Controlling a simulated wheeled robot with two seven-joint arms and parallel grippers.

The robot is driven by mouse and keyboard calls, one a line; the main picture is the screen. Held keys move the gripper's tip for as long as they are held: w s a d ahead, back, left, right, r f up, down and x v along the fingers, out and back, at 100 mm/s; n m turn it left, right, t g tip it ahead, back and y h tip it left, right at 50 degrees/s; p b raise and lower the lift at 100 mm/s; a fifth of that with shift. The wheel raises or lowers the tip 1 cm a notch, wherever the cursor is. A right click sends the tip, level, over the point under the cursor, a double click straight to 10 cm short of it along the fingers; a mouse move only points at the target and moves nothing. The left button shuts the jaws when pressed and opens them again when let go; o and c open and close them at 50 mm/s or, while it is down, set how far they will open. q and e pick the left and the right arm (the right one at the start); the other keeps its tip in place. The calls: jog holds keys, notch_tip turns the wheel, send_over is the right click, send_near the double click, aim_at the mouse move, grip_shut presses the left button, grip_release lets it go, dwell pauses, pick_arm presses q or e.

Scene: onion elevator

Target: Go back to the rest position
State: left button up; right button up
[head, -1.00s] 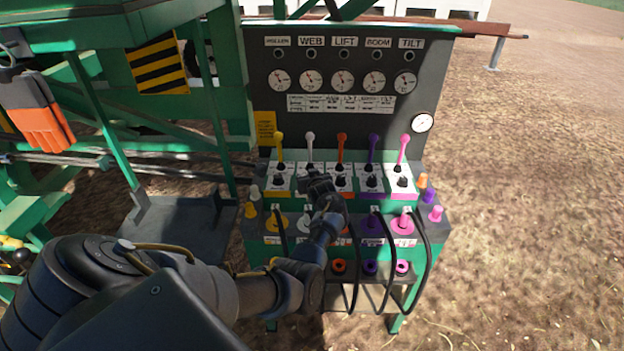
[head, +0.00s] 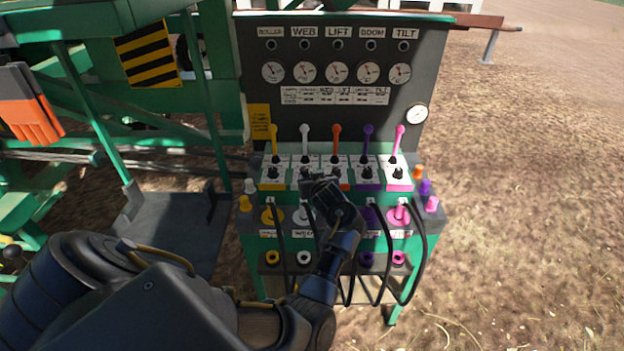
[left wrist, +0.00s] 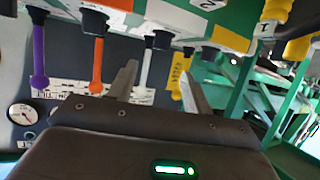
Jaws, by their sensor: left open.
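My left gripper (head: 320,180) is in front of the control panel, over the gap between the white and orange columns, at the height of the black knobs. In the left wrist view its two fingers (left wrist: 160,85) are spread with nothing between them. The levers stand behind in a row: yellow (head: 273,138), white (head: 305,139), orange (head: 335,139), purple (head: 367,139) and pink (head: 398,139). The left wrist view shows them upside down, with the white lever (left wrist: 146,68) seen between the fingers; contact cannot be told. My right gripper is not in view.
Black hoses (head: 420,260) loop down the panel's front. Loose coloured plugs stand on the right (head: 432,204) and left (head: 246,204) ledges. A green machine frame (head: 205,110) stands left. Open dirt ground (head: 540,200) lies right.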

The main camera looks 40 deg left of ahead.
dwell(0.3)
pick_arm(q)
jog(key=s+d+f+m+t+h, duration=0.1)
jog(key=s+d+f+m+h, duration=0.35)
jog(key=s, duration=0.25)
jog(key=s+d+f+m+h, duration=0.3)
jog(key=s+d+f+h, duration=0.1)
jog(key=s+d, duration=0.25)
jog(key=s+d+f+m+g+h, duration=0.1)
jog(key=s+d+m+g, duration=0.3)
jog(key=s, duration=0.8)
jog(key=s+d+f+m+g+h, duration=0.15)
jog(key=s+d, duration=0.35)
jog(key=s, duration=0.7)
notch_tip(320, 180, down, 28)
jog(key=s+g+b, duration=0.2)
jog(key=b, duration=0.1)
jog(key=s+a+f+b, duration=0.2)
jog(key=s+f, duration=1.4)
jog(key=f, duration=0.3)
jog(key=shift+s+a+g, duration=0.15)
jog(key=shift+a+g, duration=0.15)
jog(key=shift+g, duration=0.15)
